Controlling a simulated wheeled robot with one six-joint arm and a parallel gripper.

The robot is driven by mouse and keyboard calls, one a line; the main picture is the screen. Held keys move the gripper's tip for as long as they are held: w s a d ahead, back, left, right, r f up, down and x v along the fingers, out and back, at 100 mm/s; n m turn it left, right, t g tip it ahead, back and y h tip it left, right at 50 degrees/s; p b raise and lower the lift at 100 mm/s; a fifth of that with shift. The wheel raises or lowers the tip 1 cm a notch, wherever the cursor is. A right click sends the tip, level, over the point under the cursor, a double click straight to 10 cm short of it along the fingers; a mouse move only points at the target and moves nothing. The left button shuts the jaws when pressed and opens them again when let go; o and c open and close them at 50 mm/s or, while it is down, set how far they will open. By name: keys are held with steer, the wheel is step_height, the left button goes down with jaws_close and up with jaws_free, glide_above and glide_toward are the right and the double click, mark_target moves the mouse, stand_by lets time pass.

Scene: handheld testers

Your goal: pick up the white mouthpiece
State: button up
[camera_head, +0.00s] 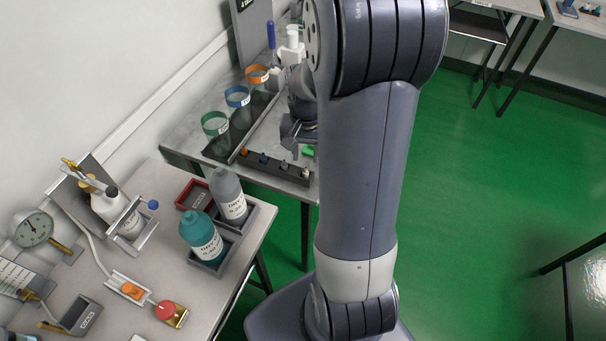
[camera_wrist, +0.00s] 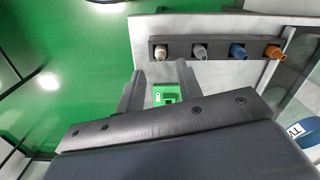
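The white mouthpiece (camera_wrist: 160,52) is cream-white and sits at the left end of a dark rack (camera_wrist: 222,39) in the wrist view. In the head view the white mouthpiece (camera_head: 305,173) is at the rack's right end, near the table edge. Grey (camera_wrist: 200,51), blue (camera_wrist: 238,51) and orange (camera_wrist: 274,52) pieces share the rack. My gripper (camera_wrist: 161,70) is open, its two dark fingers apart, with the white mouthpiece showing beyond the tips. In the head view my gripper (camera_head: 292,140) is behind the rack, partly hidden by my arm.
A green object (camera_wrist: 166,94) shows between the fingers in the wrist view; I cannot tell its exact distance. Green, blue and orange-rimmed cups (camera_head: 215,125) stand left of my gripper. Bottles (camera_head: 201,238) stand on the nearer table. Green floor (camera_head: 480,200) is open at right.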

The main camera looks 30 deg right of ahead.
mark_target(306, 168)
step_height(306, 168, down, 5)
steer(key=shift+w+f, duration=0.1)
stand_by(0.3)
jaws_close()
